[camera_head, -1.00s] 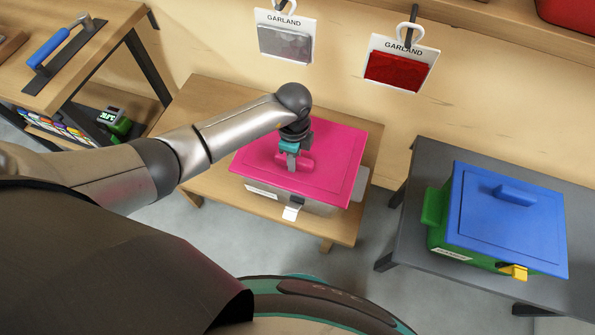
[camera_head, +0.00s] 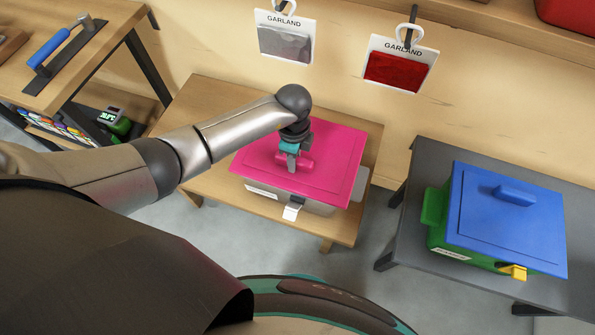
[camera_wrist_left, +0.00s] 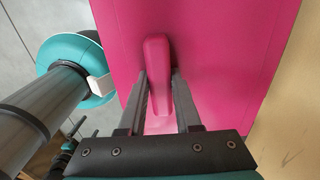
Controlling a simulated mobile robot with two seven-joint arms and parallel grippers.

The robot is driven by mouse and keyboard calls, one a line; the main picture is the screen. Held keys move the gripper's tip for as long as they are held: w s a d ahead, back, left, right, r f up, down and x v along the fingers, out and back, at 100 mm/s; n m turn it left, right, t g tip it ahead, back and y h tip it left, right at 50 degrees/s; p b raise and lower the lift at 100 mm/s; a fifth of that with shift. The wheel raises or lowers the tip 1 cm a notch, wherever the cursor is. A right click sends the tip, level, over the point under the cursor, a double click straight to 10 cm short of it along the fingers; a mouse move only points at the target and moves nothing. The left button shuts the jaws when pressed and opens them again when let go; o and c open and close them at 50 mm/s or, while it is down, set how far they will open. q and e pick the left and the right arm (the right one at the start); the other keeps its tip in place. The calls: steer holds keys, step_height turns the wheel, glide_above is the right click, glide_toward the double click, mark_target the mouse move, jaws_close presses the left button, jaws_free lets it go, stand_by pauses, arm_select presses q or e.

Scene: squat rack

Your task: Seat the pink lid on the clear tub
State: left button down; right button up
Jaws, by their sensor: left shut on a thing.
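The pink lid (camera_head: 335,158) lies over the top of the clear tub (camera_head: 318,207) on the wooden table; whether it is fully seated all round I cannot tell. A white latch (camera_head: 292,211) shows on the tub's front side. My left gripper (camera_head: 293,165) is above the lid and shut on its raised pink handle. In the left wrist view the handle (camera_wrist_left: 157,72) runs between the two fingers (camera_wrist_left: 158,100). The tub's far side is hidden under the lid. My right gripper is not in view.
A green tub (camera_head: 436,233) with a blue lid (camera_head: 510,215) stands on a grey table (camera_head: 440,160) at right. Two garland packets (camera_head: 285,38) (camera_head: 400,65) hang on the wall behind. A wooden bench (camera_head: 85,60) with a blue-handled tool stands at left.

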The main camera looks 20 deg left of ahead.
arm_select(q)
steer(key=shift+f, duration=0.3)
steer(key=c, duration=0.5)
jaws_free()
step_height(320, 180, up, 15)
steer(key=p, duration=0.4)
steer(key=shift+r, duration=0.15)
stand_by(0.4)
